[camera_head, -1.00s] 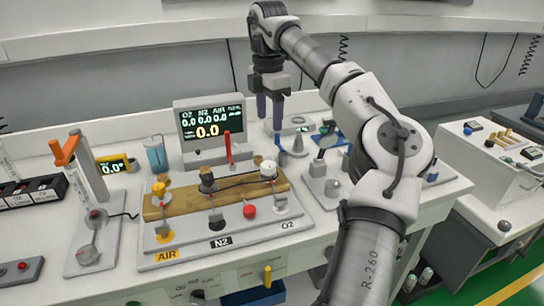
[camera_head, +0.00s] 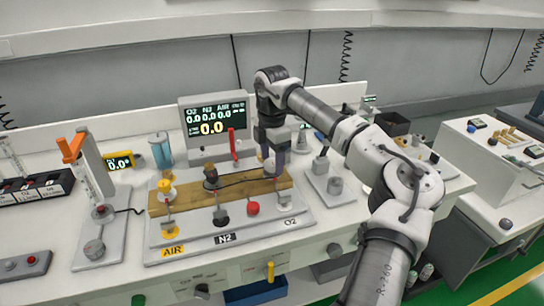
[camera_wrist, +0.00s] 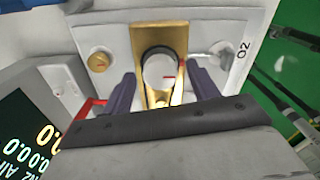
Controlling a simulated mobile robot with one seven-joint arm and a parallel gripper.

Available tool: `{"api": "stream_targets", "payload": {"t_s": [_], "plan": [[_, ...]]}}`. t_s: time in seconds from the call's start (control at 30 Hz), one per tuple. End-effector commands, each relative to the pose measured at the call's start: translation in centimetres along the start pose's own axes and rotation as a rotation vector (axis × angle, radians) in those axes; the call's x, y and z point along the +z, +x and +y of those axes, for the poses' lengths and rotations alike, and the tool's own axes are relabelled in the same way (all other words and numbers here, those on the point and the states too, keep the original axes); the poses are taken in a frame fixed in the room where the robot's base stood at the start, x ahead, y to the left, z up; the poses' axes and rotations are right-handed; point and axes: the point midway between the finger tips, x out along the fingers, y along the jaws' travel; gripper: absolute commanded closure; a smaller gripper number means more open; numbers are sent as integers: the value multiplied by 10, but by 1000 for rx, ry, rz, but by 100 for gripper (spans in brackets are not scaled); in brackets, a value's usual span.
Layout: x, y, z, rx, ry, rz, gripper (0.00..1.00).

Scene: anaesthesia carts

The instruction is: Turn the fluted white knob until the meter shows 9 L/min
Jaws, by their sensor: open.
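The white knob (camera_wrist: 160,70), with a red mark, sits on the brass-coloured bar in the wrist view, between my two spread fingers and a little beyond their tips. In the head view my gripper (camera_head: 273,158) points down over the O2 end of the bar (camera_head: 235,192) and hides the knob. My gripper (camera_wrist: 168,88) is open and holds nothing. The meter (camera_head: 213,120) reads 0.0 for O2, N2 and AIR, with a large yellow 0.0 below. Its screen also shows at the lower left of the wrist view (camera_wrist: 22,140).
A yellow knob (camera_head: 166,186) and a dark knob (camera_head: 210,178) stand on the bar left of my gripper. A red upright lever (camera_head: 232,143) is close by. A grey block with a knob (camera_head: 334,185) stands to the right.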

Motion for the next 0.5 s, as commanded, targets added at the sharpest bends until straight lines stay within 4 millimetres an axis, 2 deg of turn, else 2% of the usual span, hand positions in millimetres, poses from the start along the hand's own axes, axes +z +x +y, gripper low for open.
{"api": "stream_targets", "payload": {"t_s": [0.1, 0.43, 0.5], "plan": [[0, 0, 0, 0, 0, 0, 41], [0, 0, 0, 0, 0, 1, 84], [0, 0, 0, 0, -1, 1, 85]]}}
